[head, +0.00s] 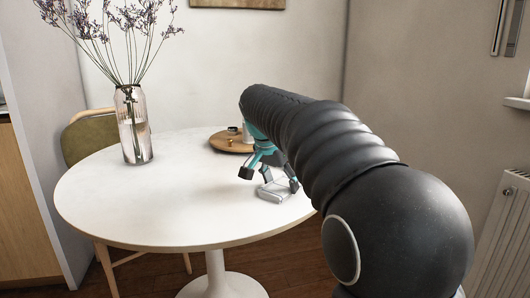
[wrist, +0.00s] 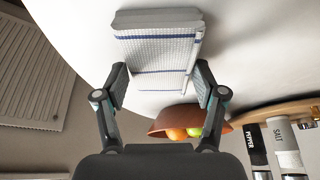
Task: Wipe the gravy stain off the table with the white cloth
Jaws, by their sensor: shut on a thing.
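The white cloth (head: 274,192) is a folded pad near the right edge of the round white table (head: 150,215). In the wrist view the cloth (wrist: 160,48) shows blue stripes and a waffle weave. My gripper (head: 268,180) is at the cloth, its fingers pointing down. I cannot tell whether the cloth touches the table. I make out no gravy stain in either view; my arm hides part of the table.
A glass vase (head: 133,130) with tall dried flowers stands at the table's left. A round wooden tray (head: 225,147) lies at the back. The wrist view shows a brown fruit bowl (wrist: 160,122) and salt (wrist: 283,140) and pepper (wrist: 254,145) mills. The table's front and middle are clear.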

